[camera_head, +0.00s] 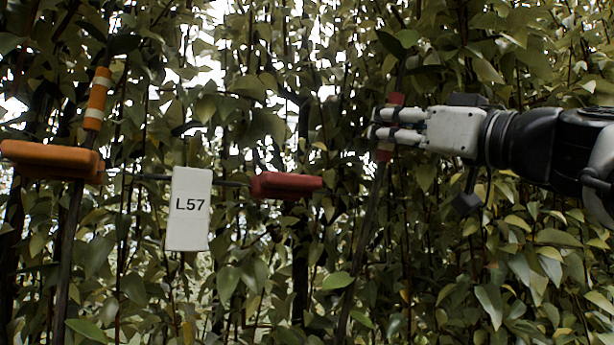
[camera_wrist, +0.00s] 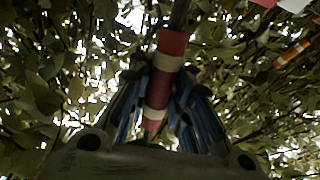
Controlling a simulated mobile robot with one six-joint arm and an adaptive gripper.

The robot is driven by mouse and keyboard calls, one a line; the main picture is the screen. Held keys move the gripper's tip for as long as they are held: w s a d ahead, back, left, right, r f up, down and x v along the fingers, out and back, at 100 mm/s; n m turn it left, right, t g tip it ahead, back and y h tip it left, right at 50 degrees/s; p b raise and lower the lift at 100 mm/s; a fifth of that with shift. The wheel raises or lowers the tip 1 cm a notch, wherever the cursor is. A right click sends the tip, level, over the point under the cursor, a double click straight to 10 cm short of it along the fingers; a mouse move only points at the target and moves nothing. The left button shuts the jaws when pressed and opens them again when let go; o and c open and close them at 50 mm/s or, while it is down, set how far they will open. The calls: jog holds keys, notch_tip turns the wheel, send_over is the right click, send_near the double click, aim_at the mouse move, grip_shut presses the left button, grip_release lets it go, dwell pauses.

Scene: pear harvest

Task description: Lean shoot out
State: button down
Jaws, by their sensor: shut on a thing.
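My gripper (camera_head: 378,124) is shut on a red-and-cream banded sleeve on a dark shoot (camera_head: 367,235) at right of centre in the head view. The sleeve (camera_head: 395,100) shows above and below the fingers. In the wrist view the sleeve (camera_wrist: 159,92) stands between the two blue-grey fingers (camera_wrist: 160,105). The shoot tilts, its top further right than its lower part. Its base is outside the picture.
An orange-and-white banded sleeve (camera_head: 97,99) sits on another dark shoot at the left, beside an orange clip (camera_head: 50,160). A red clip (camera_head: 286,186) and a white tag marked L57 (camera_head: 188,208) hang between the shoots. Dense leaves fill the background.

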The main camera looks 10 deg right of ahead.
jog(key=c, duration=1.7)
grip_release()
jog(key=shift+d, duration=0.2)
jog(key=shift+o, duration=1.2)
jog(key=shift+a, duration=0.15)
jog(key=shift+v, duration=3.85)
